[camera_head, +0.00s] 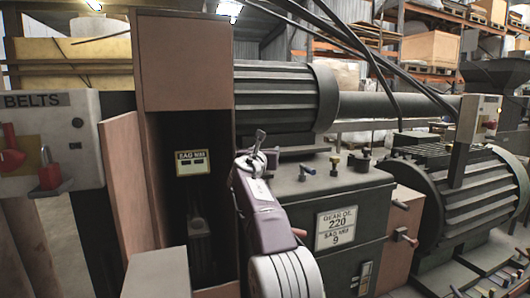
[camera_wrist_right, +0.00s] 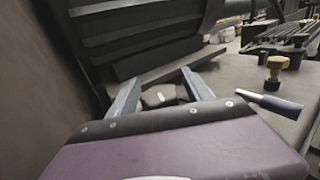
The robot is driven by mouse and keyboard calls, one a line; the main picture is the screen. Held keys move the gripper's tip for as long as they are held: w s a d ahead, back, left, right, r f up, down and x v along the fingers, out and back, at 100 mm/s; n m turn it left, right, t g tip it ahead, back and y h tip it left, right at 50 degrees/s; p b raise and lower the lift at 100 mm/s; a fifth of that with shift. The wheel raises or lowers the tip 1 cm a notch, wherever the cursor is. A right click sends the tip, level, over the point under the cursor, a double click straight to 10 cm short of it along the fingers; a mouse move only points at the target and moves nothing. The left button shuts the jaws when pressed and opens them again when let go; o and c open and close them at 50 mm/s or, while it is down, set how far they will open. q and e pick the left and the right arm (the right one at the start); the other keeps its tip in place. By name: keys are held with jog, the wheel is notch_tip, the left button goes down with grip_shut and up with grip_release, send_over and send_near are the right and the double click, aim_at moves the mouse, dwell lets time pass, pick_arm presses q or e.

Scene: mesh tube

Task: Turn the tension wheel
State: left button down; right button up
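No part that I can surely name as the tension wheel shows. My right gripper (camera_head: 259,158) reaches up in front of the left end of the dark gear-oil box (camera_head: 282,180). In the right wrist view its two fingers (camera_wrist_right: 161,80) are spread apart. A small dark fitting (camera_wrist_right: 158,97) shows between them, with no clear contact. In the head view a small dark handle-like part (camera_head: 260,138) stands at the fingertips; I cannot tell whether they touch it. My left gripper is not in view.
A tall open brown cabinet (camera_head: 185,65) is left, ribbed motors (camera_head: 290,100) behind. A BELTS panel (camera_head: 50,125) stands far left.

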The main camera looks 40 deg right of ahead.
jog(key=s+d+r+p, duration=0.3)
jog(key=s+r+p, duration=0.5)
jog(key=s+r, duration=0.3)
jog(key=shift+d+p, duration=0.3)
jog(key=shift+p, duration=0.05)
